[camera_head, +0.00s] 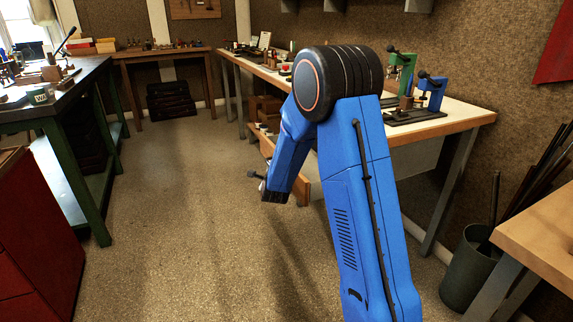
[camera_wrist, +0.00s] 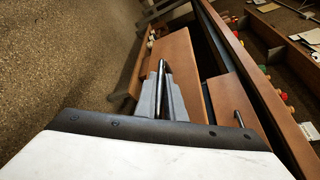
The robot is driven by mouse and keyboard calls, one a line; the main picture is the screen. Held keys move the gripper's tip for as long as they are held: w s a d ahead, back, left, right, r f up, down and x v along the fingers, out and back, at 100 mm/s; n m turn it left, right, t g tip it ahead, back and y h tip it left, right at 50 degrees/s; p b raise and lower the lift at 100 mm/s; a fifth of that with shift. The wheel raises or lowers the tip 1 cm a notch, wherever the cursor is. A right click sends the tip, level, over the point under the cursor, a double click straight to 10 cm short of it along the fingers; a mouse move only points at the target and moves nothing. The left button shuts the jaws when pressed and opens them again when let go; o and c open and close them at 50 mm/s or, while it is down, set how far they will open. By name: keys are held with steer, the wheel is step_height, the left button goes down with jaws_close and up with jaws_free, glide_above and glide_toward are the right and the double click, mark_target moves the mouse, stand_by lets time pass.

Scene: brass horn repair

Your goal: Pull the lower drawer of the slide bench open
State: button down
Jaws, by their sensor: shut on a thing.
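The slide bench (camera_head: 455,125) stands along the right wall. Its lower drawer (camera_wrist: 185,62) has a brown wooden front, which stands out from the bench with a dark gap behind it in the wrist view. A bit of that front (camera_head: 303,191) shows beside my arm in the head view. My gripper (camera_wrist: 162,90) is shut on the drawer's dark bar handle (camera_wrist: 163,72). The upper drawer front (camera_wrist: 232,92), with its own dark handle (camera_wrist: 243,124), sits nearer the bench top. My forearm hides most of the gripper and the drawer in the head view.
Small parts and tools lie on the bench top. A green vise (camera_head: 402,68) and a blue vise (camera_head: 432,92) stand at its near end. A green-legged table (camera_head: 62,172) and red cabinet (camera_head: 35,235) stand left. The floor (camera_head: 170,200) between is clear.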

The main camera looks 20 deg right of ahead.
steer(key=shift+s+a, duration=0.1)
steer(key=shift+a, duration=1.95)
steer(key=c, duration=2.1)
jaws_free()
steer(key=shift+s, duration=0.1)
steer(key=v, duration=1.7)
steer(key=shift+a, duration=0.15)
